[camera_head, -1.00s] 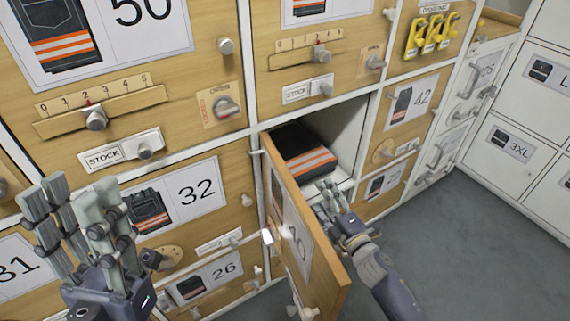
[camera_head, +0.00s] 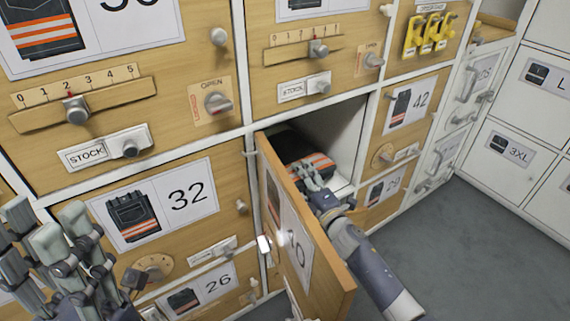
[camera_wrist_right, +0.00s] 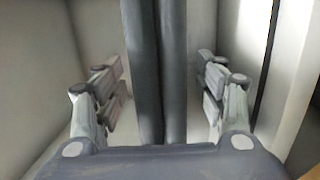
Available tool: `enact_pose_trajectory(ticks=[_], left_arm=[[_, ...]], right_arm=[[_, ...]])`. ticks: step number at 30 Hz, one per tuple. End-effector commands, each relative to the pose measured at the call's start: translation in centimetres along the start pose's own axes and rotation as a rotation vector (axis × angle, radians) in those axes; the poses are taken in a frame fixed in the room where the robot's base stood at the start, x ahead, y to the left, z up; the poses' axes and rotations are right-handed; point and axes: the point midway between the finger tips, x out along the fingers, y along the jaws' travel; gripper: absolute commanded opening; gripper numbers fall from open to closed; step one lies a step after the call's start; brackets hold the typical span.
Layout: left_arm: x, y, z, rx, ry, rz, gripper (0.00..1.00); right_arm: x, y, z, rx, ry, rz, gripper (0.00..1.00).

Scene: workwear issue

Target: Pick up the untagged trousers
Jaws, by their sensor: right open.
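Folded dark trousers with orange and pale stripes (camera_head: 287,143) lie in the open compartment behind the half-open door. My right gripper (camera_head: 309,180) reaches into the compartment at their front and partly covers them. In the right wrist view, the dark folded edge of the trousers (camera_wrist_right: 146,70) stands between the two spread fingers, with gaps on both sides. No tag shows on the visible part. My left gripper (camera_head: 48,235) is open and empty at the lower left, partly cut off by the picture's edge.
The wooden door (camera_head: 303,235) stands open just left of my right arm. Closed wooden lockers with number cards, sliders and knobs surround the compartment. Yellow tags (camera_head: 427,35) hang at the upper right. White lockers (camera_head: 505,150) stand at the right. The grey floor (camera_head: 465,260) is clear.

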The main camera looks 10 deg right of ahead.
Motion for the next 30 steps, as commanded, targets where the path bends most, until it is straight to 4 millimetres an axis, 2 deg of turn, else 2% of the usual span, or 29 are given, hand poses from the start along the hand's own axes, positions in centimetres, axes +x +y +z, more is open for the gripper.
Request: enact_pose_trajectory(ticks=[3, 11, 18, 20, 30], left_arm=[[0.2, 0.0, 0.2, 0.001, 0.011, 0.007, 0.4], [0.8, 0.1, -0.1, 0.002, 0.031, 0.013, 0.4], [0.9, 0.0, -0.3, 0.002, 0.034, 0.01, 0.4], [0.8, 0.0, -0.3, 0.002, 0.032, 0.009, 0.4], [0.7, 0.0, -0.1, 0.002, 0.018, 0.005, 0.4]], right_arm=[[0.9, 0.0, 0.0, 0.0, 0.0, 0.001, 0.65], [1.0, 0.1, 0.0, 0.001, 0.0, 0.0, 0.65], [1.0, 0.1, 0.0, 0.001, 0.0, 0.0, 0.11], [1.0, 0.1, 0.0, 0.0, 0.0, 0.0, 0.0], [1.1, 0.6, 0.0, 0.0, 0.002, 0.005, 0.0]])
